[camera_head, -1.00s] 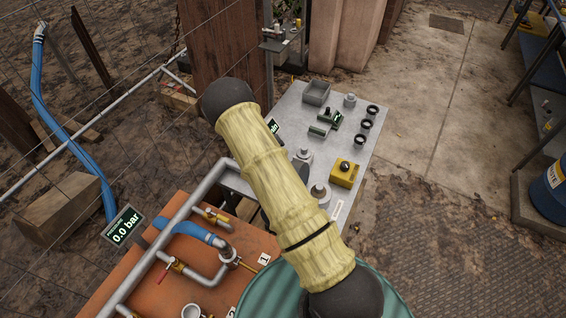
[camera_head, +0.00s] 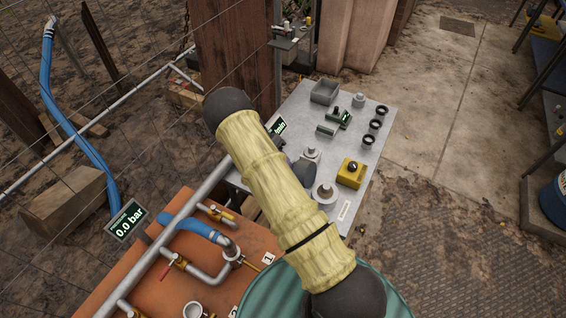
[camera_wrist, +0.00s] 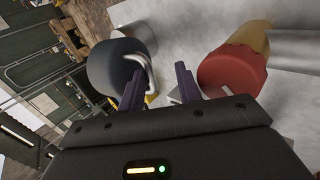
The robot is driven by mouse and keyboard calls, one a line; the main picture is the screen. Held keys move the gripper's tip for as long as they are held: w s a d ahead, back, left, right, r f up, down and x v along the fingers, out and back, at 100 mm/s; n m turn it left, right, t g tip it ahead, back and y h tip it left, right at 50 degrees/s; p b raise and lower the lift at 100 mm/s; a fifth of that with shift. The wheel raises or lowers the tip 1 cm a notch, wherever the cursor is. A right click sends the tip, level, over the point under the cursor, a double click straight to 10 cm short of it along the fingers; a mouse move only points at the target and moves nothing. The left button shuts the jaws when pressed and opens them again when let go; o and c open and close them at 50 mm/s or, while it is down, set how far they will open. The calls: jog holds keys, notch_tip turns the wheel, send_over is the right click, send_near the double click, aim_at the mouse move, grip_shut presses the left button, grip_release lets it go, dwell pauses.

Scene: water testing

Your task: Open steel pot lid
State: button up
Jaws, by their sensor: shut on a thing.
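Two small steel pots with knobbed lids stand on the grey table (camera_head: 372,165). One pot (camera_head: 312,154) is near the table's middle, and the other (camera_head: 325,195) is nearer the front edge. My arm hides much of the area beside them. My gripper (camera_wrist: 162,82) shows in the wrist view as two dark purple fingers, apart, over a pale grey metal surface. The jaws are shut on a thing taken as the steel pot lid. The gripped part is mostly hidden, and I cannot tell which pot it belongs to.
In the wrist view, a dark cylinder (camera_wrist: 112,68) with a bent metal rod is left of the fingers; a red cap (camera_wrist: 232,70) is close right.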

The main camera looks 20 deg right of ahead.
jog(key=shift+w, duration=0.1)
dwell(0.4)
jog(key=shift+r, duration=0.1)
jog(key=b+v, duration=0.3)
jog(key=v, duration=1.4)
jog(key=shift+r, duration=0.2)
